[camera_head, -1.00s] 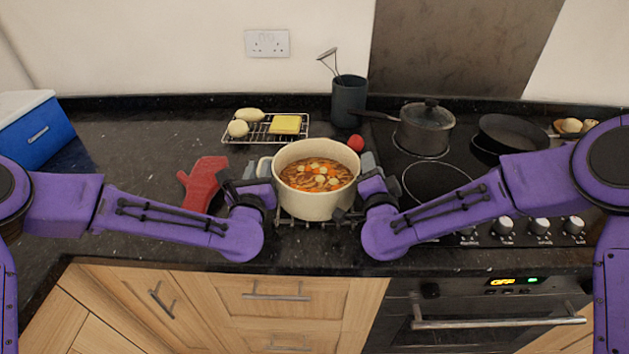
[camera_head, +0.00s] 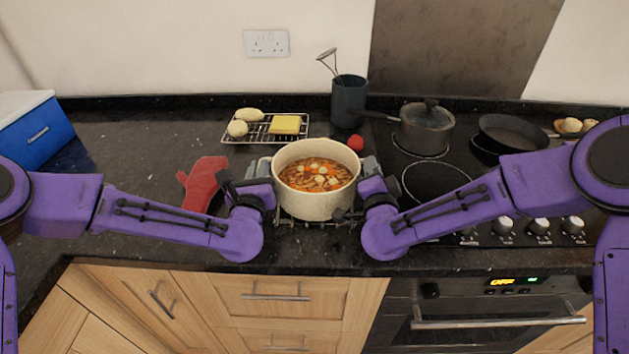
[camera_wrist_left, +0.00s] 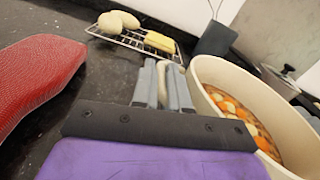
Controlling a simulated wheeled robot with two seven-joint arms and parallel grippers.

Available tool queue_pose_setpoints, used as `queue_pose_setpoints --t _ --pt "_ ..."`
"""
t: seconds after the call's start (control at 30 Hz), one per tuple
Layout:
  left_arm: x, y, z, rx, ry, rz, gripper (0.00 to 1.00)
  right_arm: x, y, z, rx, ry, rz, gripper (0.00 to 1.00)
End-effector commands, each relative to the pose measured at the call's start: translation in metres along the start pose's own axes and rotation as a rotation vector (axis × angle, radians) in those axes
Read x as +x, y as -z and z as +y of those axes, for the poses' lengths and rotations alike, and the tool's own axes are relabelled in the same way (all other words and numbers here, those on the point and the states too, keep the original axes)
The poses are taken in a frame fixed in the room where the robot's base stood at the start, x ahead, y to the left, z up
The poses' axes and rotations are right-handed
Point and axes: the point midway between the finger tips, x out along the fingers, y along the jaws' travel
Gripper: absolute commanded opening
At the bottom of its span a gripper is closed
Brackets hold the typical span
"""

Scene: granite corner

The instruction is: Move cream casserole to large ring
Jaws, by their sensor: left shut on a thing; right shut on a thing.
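The cream casserole (camera_head: 316,204), full of stew with carrot pieces and pale dumplings, stands upright between my two grippers, over a dark rack. My left gripper (camera_head: 262,170) is shut on its left side handle; the left wrist view shows the fingers (camera_wrist_left: 165,85) closed beside the casserole wall (camera_wrist_left: 225,82). My right gripper (camera_head: 370,168) is shut at its right side, with the handle mostly hidden. The large ring (camera_head: 437,182) is the empty front-left ring on the black hob, just right of my right gripper. I cannot tell whether the casserole touches the rack.
A lidded dark pot (camera_head: 424,130) sits behind the large ring, and a frying pan (camera_head: 513,134) to its right. A tomato (camera_head: 355,142), a utensil pot (camera_head: 348,101) and a wire rack with food (camera_head: 262,136) lie behind. A red oven glove (camera_head: 203,184) lies left.

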Motion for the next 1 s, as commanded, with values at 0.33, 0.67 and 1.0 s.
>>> queue_pose_setpoints --t 0.33,0.67,1.0 --pt "0.0 0.0 0.0 0.0 0.0 0.0 0.0 0.0 0.0 0.001 -0.001 -0.001 -0.001 0.0" --pt "0.0 0.0 0.0 0.0 0.0 0.0 0.0 0.0 0.0 0.001 -0.001 -0.001 -0.001 0.0" --pt "0.001 -0.01 -0.003 -0.002 0.003 -0.007 0.0 0.001 0.005 -0.008 0.002 0.005 0.003 0.0"
